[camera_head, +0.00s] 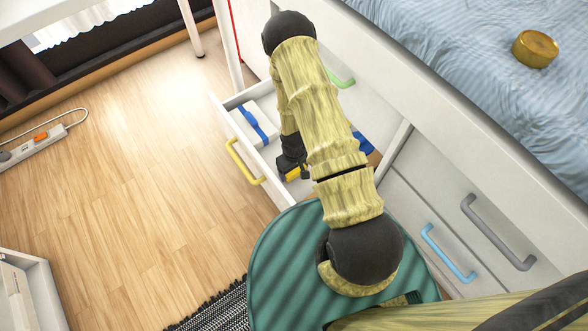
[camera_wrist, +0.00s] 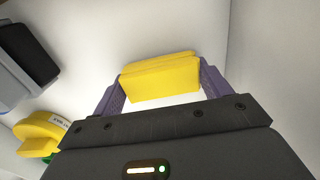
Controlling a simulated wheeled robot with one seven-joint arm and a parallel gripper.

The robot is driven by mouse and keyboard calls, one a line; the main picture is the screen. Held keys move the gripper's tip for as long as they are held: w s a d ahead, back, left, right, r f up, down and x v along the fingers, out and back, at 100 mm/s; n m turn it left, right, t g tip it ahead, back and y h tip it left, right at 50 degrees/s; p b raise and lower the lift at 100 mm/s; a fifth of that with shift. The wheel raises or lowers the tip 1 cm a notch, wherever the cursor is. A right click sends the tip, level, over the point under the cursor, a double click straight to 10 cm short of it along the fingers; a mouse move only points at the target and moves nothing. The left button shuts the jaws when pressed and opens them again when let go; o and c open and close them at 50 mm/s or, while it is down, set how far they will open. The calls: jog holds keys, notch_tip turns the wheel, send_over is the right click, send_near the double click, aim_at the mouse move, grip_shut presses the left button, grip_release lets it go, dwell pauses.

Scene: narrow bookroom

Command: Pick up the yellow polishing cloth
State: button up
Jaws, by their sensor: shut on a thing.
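The yellow polishing cloth (camera_wrist: 160,80) is a folded yellow block between the two fingers of my gripper (camera_wrist: 160,85) in the wrist view. My gripper is shut on it, with a finger against each end. In the head view my gripper (camera_head: 291,172) reaches down into an open white drawer, and a bit of the yellow cloth (camera_head: 290,175) shows at its tip. My arm hides part of the drawer. I cannot tell whether the cloth touches the drawer floor.
The open drawer (camera_head: 278,193) has a yellow handle (camera_head: 244,162). It also holds a white item with a blue band (camera_head: 254,124). A yellow round object (camera_wrist: 40,132) lies left of my gripper. A gold tin (camera_head: 535,48) sits on the bed.

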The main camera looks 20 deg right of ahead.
notch_tip(320, 180, up, 10)
jog(key=p, duration=0.5)
jog(key=shift+a+f, duration=0.15)
jog(key=shift+f, duration=0.1)
jog(key=o, duration=0.4)
jog(key=shift+c, duration=1.1)
jog(key=shift+w+r, duration=0.2)
jog(key=shift+r, duration=0.2)
jog(key=w+r+m+p, duration=0.1)
jog(key=w+r+p, duration=0.3)
jog(key=r, duration=0.8)
jog(key=w+r+m+p, duration=0.2)
jog(key=w+r+p, duration=0.1)
jog(key=r, duration=0.9)
jog(key=shift+w+m+p, duration=0.3)
jog(key=shift+w+p, duration=0.1)
jog(key=shift+w, duration=0.2)
